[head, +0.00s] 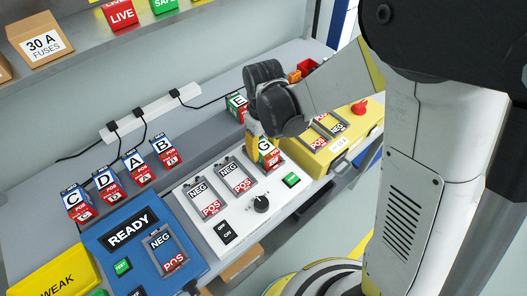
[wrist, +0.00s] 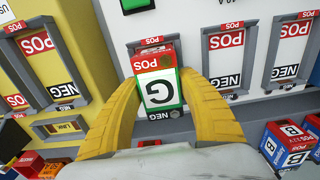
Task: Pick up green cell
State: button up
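The green cell, a block with a white G label, green edges and a red POS end, is in the third bay of the white panel in the head view (head: 267,154). In the wrist view the green cell (wrist: 160,88) is between the two yellow fingers of my gripper (wrist: 160,78). The fingertips appear to press on its two sides, so my gripper looks shut on it. Whether the cell is clear of the bay floor is hard to tell.
Two empty NEG/POS bays (head: 237,176) lie beside it on the white panel (head: 202,229). A yellow unit (head: 346,143) stands right, a blue READY unit (head: 125,253) left. Several blue cells (head: 134,163) and another green cell marked E (head: 236,104) stand behind.

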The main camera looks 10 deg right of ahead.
jog(key=c, duration=0.6)
